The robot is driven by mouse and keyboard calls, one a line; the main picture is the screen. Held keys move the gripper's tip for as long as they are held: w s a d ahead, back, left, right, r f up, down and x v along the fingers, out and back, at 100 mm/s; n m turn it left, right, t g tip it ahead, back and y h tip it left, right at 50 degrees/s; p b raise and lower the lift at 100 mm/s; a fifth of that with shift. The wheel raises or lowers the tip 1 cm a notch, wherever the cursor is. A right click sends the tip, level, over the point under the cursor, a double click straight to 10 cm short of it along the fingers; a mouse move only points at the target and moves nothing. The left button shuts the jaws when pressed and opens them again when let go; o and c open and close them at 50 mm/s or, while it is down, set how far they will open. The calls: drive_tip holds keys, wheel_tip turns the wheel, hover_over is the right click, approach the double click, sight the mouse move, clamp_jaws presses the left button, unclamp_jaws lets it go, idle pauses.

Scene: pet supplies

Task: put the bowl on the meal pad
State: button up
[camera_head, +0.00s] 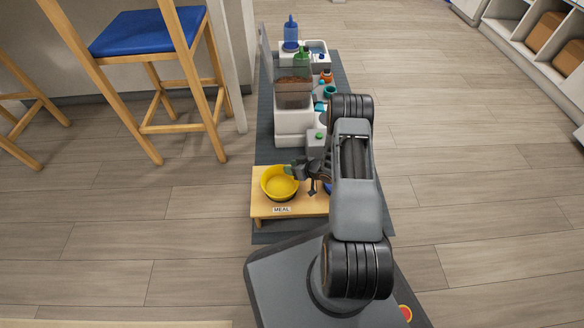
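A yellow bowl (280,183) stands upright at the left end of a low wooden stand. The part of the stand labelled MEAL (282,210) is its front edge, just below the bowl. A thin dark strip shows under the bowl's front; I cannot tell whether it is a pad or shadow. My gripper (298,171) is at the bowl's right rear rim, very close to it or touching it. Its fingers are small and dark here, so I cannot tell whether they grip the rim.
My arm hides the stand's right part, where a bit of something blue (327,187) shows. A white dispenser with brown contents (294,92), a blue bottle (291,32) and small items stand behind on a dark mat (262,140). A stool (150,30) stands left.

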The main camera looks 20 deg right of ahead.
drive_tip(key=p+v, duration=0.5)
drive_tip(key=v, duration=0.6)
drive_tip(key=w+d+r+m+g+h, duration=0.15)
drive_tip(key=r+h, duration=0.25)
drive_tip(key=r, duration=0.6)
drive_tip(key=w+d+r+h, duration=0.25)
drive_tip(key=r+h, duration=0.25)
drive_tip(key=r, duration=0.5)
drive_tip(key=s+a+r+m+g+y, duration=0.1)
drive_tip(key=s+a+r+g, duration=0.1)
drive_tip(key=s+a+r, duration=0.5)
drive_tip(key=s+a+r+m+g, duration=0.2)
drive_tip(key=s+a+r, duration=0.5)
drive_tip(key=s, duration=0.4)
drive_tip(key=shift+s+a+g+y, duration=0.25)
drive_tip(key=shift+a+g+y, duration=0.25)
drive_tip(key=shift+a, duration=0.3)
drive_tip(key=shift+r, duration=0.1)
